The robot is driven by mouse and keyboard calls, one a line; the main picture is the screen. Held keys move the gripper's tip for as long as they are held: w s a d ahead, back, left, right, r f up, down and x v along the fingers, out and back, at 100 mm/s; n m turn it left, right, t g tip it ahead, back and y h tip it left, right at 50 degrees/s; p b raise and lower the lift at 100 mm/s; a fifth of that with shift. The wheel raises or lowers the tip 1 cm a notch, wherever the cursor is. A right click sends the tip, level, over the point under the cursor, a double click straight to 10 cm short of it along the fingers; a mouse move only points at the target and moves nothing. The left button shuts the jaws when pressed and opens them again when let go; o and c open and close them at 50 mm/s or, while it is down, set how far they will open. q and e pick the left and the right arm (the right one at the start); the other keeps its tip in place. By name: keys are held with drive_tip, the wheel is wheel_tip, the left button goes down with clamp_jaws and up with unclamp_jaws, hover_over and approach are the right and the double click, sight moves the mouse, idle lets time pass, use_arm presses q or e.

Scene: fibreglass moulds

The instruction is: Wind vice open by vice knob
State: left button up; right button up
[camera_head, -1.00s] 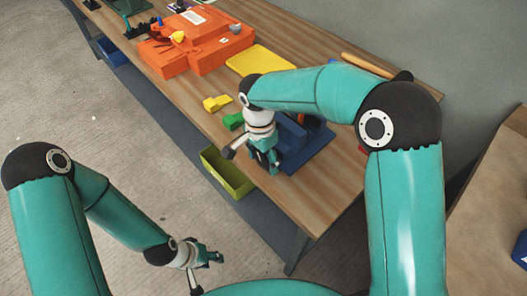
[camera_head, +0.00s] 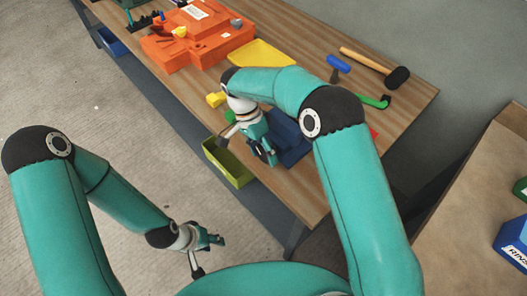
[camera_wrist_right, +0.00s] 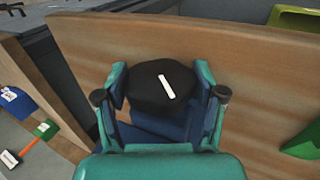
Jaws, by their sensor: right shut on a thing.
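The blue vice (camera_head: 292,138) stands on the wooden workbench near its front edge, partly hidden by my right arm. Its black vice knob (camera_wrist_right: 160,86), with a white bar mark, faces the right wrist camera. My right gripper (camera_wrist_right: 162,80) is shut on the knob, one finger on each side. In the head view this gripper (camera_head: 267,152) is at the front of the vice, and the knob is mostly hidden. The vice body also shows below the knob in the wrist view (camera_wrist_right: 165,130). My left gripper (camera_head: 215,241) hangs over the floor, away from the bench; its finger gap is unclear.
An olive bin (camera_head: 228,165) hangs at the bench's front edge, close to my right gripper. Yellow blocks (camera_head: 216,99), a yellow tray (camera_head: 262,54) and orange moulds (camera_head: 195,40) lie further back. A mallet (camera_head: 375,66) and a green-handled tool (camera_head: 373,101) lie beyond the vice.

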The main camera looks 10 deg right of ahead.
drive_tip(key=o, duration=1.2)
drive_tip(key=shift+w, duration=0.1)
drive_tip(key=shift+c, duration=0.2)
drive_tip(key=v, duration=1.2)
drive_tip(key=shift+f, duration=0.1)
